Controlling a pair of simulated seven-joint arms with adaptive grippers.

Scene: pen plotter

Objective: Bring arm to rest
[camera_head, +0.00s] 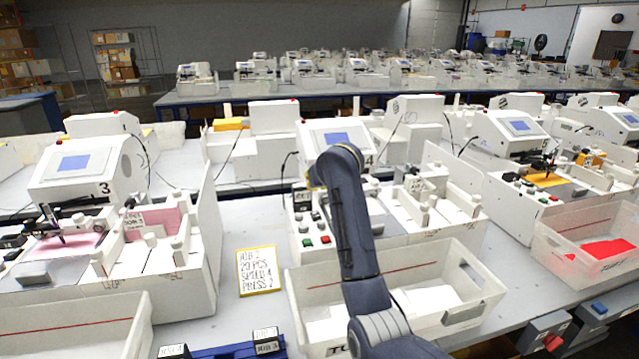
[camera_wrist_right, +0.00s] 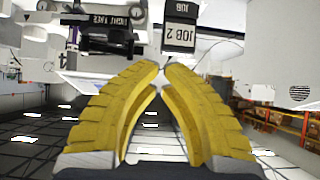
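In the head view my right arm rises from the bottom edge over a clear bin and bends down at its top in front of the middle plotter (camera_head: 336,136). A small yellow patch shows at that end; the fingertips cannot be made out there. In the right wrist view the yellow fingers of my right gripper (camera_wrist_right: 162,67) curve together, their tips almost meeting, with nothing clearly between them. A dark block labelled JOB 2 (camera_wrist_right: 180,36) appears just beyond and above the tips; I cannot tell whether it touches them. My left gripper is not in view.
The clear bin (camera_head: 473,262) holds white sheets. A yellow-edged JOB 2 note (camera_head: 257,271) lies on the grey bench. A plotter numbered 3 (camera_head: 85,163) stands left, and another bin (camera_head: 597,236) with red pieces stands right. Bare bench shows around the note.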

